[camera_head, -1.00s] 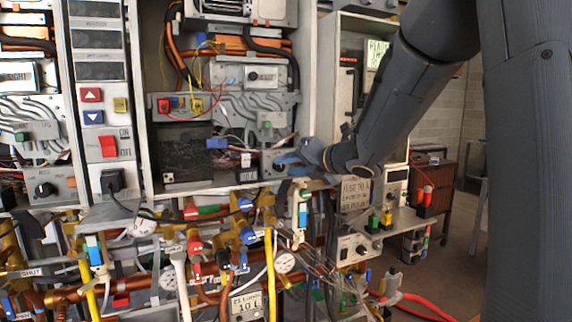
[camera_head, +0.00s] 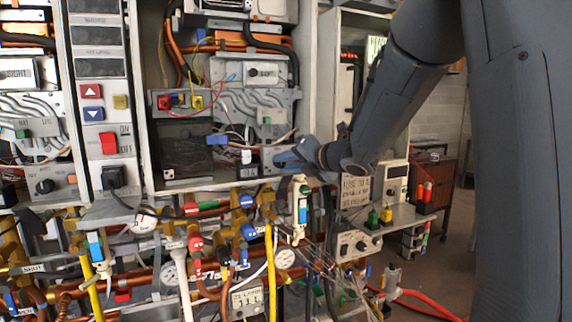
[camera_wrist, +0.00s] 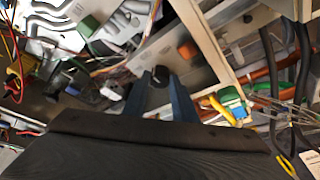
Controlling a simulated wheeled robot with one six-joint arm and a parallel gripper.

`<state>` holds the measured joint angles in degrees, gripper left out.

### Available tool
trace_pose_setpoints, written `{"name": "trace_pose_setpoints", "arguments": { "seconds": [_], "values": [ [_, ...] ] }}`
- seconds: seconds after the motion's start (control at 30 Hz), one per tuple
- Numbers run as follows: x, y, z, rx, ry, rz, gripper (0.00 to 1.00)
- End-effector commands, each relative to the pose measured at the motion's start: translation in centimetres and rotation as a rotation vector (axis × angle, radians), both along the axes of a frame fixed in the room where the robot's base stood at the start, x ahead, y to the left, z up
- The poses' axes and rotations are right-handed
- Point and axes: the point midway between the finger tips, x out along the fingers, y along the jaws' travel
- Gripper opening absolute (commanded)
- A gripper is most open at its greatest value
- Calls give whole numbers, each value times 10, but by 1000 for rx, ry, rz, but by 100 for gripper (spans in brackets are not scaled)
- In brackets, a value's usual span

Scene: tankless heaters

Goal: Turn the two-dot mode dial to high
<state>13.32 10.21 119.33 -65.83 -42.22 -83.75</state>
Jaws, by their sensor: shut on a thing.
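A dark round dial (camera_wrist: 160,76) sits on a grey metal plate in the wrist view, between the two blue fingers of my gripper (camera_wrist: 160,88). The fingers are shut on it from both sides. In the head view my gripper (camera_head: 284,159) reaches from the right to a small grey panel (camera_head: 269,153) low in the open heater cabinet. There the fingers hide the dial. I cannot make out its dots, its pointer or the setting marks.
Valves with red and blue handles (camera_head: 247,232) and pipes crowd the space below the panel. The cabinet's right side wall (camera_head: 318,75) stands close to my wrist. Another panel with a black dial (camera_head: 44,186) is at far left. Loose wires hang above.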

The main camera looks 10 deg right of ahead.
Motion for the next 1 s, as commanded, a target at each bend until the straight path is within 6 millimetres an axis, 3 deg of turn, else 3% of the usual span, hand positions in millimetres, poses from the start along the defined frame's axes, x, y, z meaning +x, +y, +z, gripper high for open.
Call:
{"name": "trace_pose_setpoints", "arguments": {
  "seconds": [1.0],
  "values": [
    [1,-3,-9,689,112,1,2]
  ]
}}
